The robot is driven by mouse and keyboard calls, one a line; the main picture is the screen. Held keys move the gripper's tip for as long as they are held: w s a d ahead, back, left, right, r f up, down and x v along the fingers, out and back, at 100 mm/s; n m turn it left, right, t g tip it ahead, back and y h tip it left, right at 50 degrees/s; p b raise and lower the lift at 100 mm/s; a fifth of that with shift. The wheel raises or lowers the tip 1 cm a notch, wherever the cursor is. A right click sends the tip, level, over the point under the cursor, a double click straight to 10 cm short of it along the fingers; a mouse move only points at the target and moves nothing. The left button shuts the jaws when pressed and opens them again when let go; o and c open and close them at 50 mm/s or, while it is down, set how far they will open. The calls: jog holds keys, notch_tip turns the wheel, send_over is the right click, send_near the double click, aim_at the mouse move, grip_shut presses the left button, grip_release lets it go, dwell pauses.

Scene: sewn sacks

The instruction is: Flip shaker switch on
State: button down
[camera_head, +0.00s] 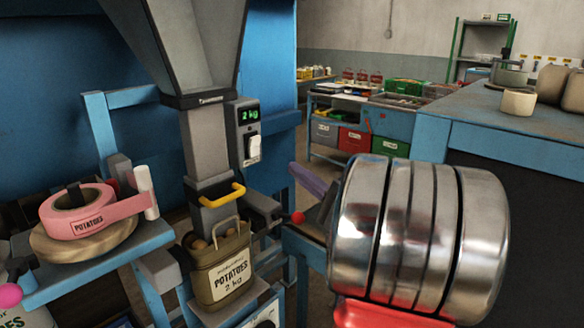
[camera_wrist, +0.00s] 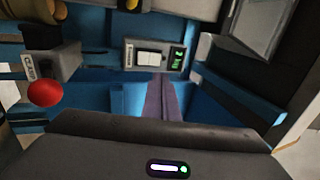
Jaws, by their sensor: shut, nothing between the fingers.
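A grey control box (camera_head: 242,130) is fixed beside the hopper's chute and shows a green "2 kg" display. A white rocker switch (camera_head: 253,149) sits below the display. I cannot tell for sure which way it is tipped. In the wrist view the box appears rotated, with the white switch (camera_wrist: 148,58) beside the green display. My gripper (camera_head: 294,168) shows purple fingers right of the box, apart from it in the head view. In the wrist view the shut fingers (camera_wrist: 161,82) point towards the box, and a gap to the switch shows. Nothing is held.
A potato sack (camera_head: 222,270) hangs under the chute (camera_head: 200,145), near a yellow handle (camera_head: 222,196). A red ball knob (camera_head: 298,217) sticks out below my gripper; it also shows in the wrist view (camera_wrist: 44,93). Pink tape (camera_head: 78,212) stands left. A blue bench (camera_head: 500,135) is at right.

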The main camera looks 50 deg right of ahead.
aim_at(257, 138)
jog(key=x, duration=1.2)
jog(key=shift+w+a+r, duration=0.1)
jog(key=shift+w, duration=0.25)
jog(key=shift+s+d, duration=0.1)
jog(key=shift+d, duration=0.1)
